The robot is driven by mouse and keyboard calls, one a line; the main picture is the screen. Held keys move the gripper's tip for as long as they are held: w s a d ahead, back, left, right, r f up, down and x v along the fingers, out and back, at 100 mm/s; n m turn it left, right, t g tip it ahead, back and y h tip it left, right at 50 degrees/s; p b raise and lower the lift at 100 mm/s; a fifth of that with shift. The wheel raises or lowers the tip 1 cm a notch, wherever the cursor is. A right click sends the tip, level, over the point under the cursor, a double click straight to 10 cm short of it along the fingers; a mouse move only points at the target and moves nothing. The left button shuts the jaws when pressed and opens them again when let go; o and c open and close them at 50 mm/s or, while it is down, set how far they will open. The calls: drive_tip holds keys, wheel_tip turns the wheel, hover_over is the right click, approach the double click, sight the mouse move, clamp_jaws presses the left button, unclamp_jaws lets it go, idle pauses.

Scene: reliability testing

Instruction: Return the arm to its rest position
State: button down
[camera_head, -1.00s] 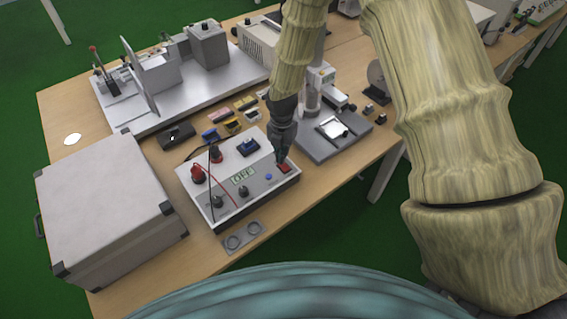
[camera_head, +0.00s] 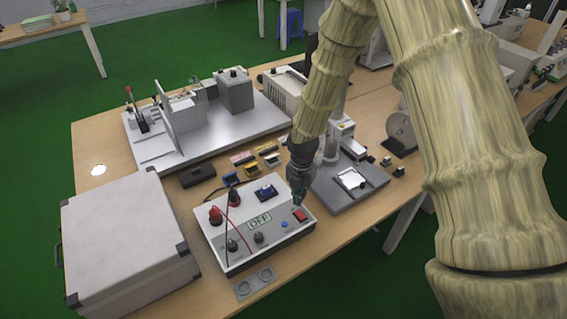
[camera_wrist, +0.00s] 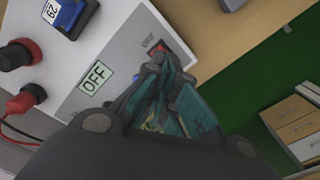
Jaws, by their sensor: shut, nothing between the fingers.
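My arm reaches down from the top right in the head view. My gripper (camera_head: 299,203) is shut and empty, its tip just beside the red switch (camera_head: 300,215) on the power supply box (camera_head: 230,262). In the wrist view the shut fingers (camera_wrist: 165,75) partly cover the red switch (camera_wrist: 160,50). I cannot tell whether the tip touches it. The small display (camera_wrist: 95,77) reads OFF in the wrist view.
A large grey case (camera_head: 125,240) stands left of the box. A metal plate with fixtures (camera_head: 208,138) lies behind it. A grey test stand (camera_head: 350,199) is close on the right of my gripper. Small coloured parts (camera_head: 255,165) lie between. A drawer cabinet (camera_wrist: 293,120) shows in the wrist view.

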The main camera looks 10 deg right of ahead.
drive_tip(key=s+f+m, duration=0.2)
drive_tip(key=s, duration=0.1)
drive_tip(key=s+f+m, duration=0.2)
drive_tip(key=s+f, duration=0.1)
drive_tip(key=s+f+m, duration=0.2)
drive_tip(key=s, duration=0.1)
drive_tip(key=shift+a+f+m+y, duration=0.35)
drive_tip(key=shift+f+m+y, duration=0.05)
drive_tip(key=s+d+f+m, duration=0.1)
drive_tip(key=s+f+m, duration=0.2)
drive_tip(key=s+m, duration=0.5)
drive_tip(key=s+d+f+m, duration=0.25)
drive_tip(key=s+m, duration=0.35)
drive_tip(key=s, duration=0.4)
drive_tip(key=s+d+f+m, duration=0.1)
drive_tip(key=s+f+m, duration=0.2)
drive_tip(key=s+m, duration=0.6)
wheel_tip(320, 180, down, 7)
drive_tip(key=n+b, duration=0.1)
drive_tip(key=b, duration=0.6)
drive_tip(key=shift+s+a+f+h, duration=0.15)
drive_tip(key=shift+s+a+h, duration=0.1)
drive_tip(key=shift+h, duration=0.15)
